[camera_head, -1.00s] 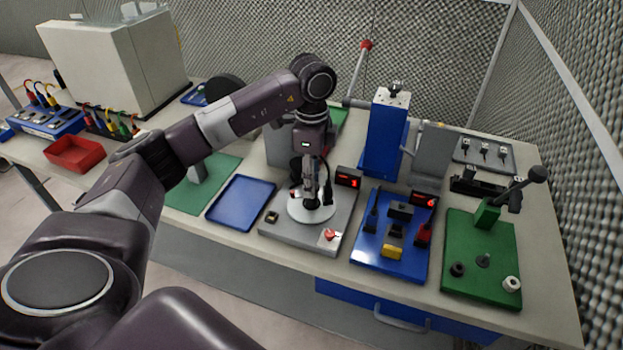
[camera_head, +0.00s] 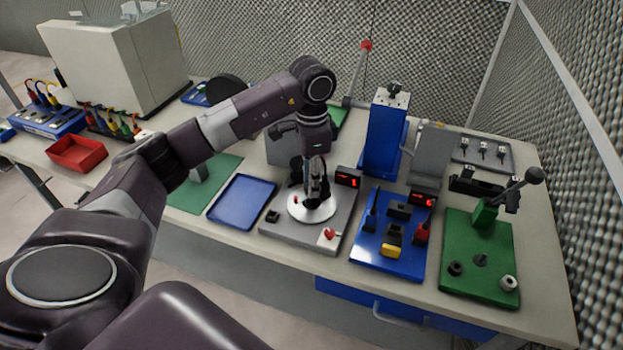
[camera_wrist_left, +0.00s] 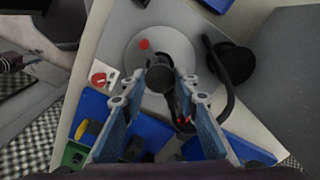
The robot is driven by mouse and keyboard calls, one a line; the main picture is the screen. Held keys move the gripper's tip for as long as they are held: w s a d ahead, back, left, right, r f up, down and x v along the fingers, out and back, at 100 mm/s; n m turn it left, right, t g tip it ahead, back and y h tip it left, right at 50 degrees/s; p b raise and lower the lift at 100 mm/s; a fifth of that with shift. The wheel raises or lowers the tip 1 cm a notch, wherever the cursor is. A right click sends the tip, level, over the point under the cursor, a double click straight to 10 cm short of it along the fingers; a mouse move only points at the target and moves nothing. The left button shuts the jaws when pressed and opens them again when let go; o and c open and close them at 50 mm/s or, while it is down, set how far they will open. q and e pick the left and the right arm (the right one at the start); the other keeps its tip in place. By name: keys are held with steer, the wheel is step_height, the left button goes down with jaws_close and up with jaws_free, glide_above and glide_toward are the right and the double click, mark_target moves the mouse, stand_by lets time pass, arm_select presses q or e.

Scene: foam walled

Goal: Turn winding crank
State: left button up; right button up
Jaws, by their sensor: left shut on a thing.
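The winder is a grey base (camera_head: 278,233) with a round white disc (camera_head: 310,213) on top, which also shows in the left wrist view (camera_wrist_left: 183,50). A red dot (camera_wrist_left: 144,44) marks the disc. A dark crank arm lies over the disc, with a black round knob (camera_wrist_left: 160,77) between my left fingers. My left gripper (camera_head: 318,197) points down over the disc and is shut on this knob, as the left wrist view (camera_wrist_left: 158,84) shows. The gripper hides part of the crank in the head view. My right gripper is not in view.
A small red-digit display (camera_head: 348,178) stands behind the base, and a red knob (camera_head: 329,234) sits at its front. A blue board (camera_head: 375,262) with switches is close on the right. A blue tray (camera_head: 241,202) is on the left. A blue column (camera_head: 385,135) rises behind.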

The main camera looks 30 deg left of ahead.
arm_select(q)
steer(key=shift+w+r+n, duration=0.1)
steer(key=shift+n, duration=0.3)
stand_by(0.3)
steer(key=o, duration=1.1)
steer(key=shift+o, duration=0.2)
step_height(320, 180, up, 7)
steer(key=shift+r, duration=0.2)
steer(key=shift+f, duration=0.1)
